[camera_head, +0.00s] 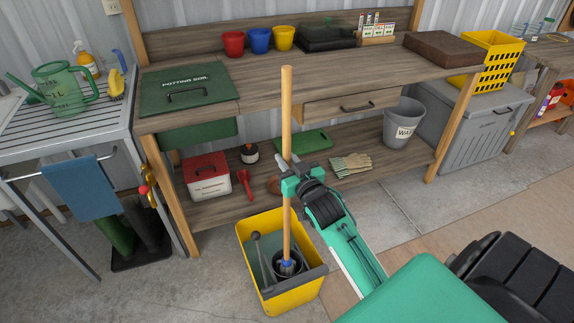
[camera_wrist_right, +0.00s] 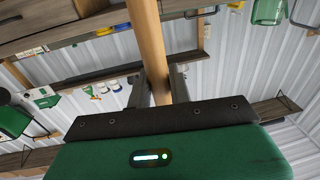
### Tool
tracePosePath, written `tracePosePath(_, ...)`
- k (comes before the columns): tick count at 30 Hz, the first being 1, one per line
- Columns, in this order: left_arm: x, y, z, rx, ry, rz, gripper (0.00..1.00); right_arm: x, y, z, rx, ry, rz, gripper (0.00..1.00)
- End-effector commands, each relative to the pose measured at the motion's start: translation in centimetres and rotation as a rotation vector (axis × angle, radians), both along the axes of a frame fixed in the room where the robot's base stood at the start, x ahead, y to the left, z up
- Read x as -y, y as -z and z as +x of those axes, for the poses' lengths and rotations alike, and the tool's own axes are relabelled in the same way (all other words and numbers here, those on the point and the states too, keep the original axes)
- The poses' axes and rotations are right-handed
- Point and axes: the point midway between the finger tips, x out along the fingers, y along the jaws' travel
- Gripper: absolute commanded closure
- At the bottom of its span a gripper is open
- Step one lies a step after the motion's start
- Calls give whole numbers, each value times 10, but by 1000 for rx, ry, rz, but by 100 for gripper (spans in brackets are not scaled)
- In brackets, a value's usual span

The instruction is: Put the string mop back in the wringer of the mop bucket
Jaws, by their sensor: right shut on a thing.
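The string mop (camera_head: 287,110) stands nearly upright in the head view, with a long wooden handle. Its blue-collared lower end is down in the dark round opening of the wringer (camera_head: 315,272) on the yellow mop bucket (camera_head: 293,300). The mop strings are hidden. My right gripper (camera_head: 288,186) is shut on the mop handle about halfway up, above the bucket. In the right wrist view the handle (camera_wrist_right: 150,45) passes between the two fingers (camera_wrist_right: 160,88). My left gripper is not in view.
A wooden potting bench (camera_head: 215,112) with a lower shelf stands just behind the bucket. A red-and-white box (camera_head: 208,182) and gloves (camera_head: 351,165) lie on that shelf. A grey cart with a blue towel (camera_head: 80,188) is at left. Concrete floor is clear around the bucket.

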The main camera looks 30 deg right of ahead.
Motion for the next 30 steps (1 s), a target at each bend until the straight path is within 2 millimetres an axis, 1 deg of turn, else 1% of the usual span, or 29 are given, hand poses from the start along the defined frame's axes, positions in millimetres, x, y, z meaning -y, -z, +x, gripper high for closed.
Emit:
tracePosePath(1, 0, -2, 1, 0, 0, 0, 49, 0, 6, 0, 3, 0, 1, 100)
tracePosePath(4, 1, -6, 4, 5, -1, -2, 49, 0, 12, 0, 5, -1, -1, 100)
tracePosePath(15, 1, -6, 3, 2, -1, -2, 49, 0, 15, 0, 6, -1, -1, 100)
tracePosePath(16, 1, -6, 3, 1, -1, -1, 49, 0, 18, 0, 0, 0, 0, 78)
tracePosePath(19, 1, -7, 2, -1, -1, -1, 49, 0, 17, 0, 1, 0, 0, 58)
tracePosePath(30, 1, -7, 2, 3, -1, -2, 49, 0, 15, -2, 1, -1, 0, 58)
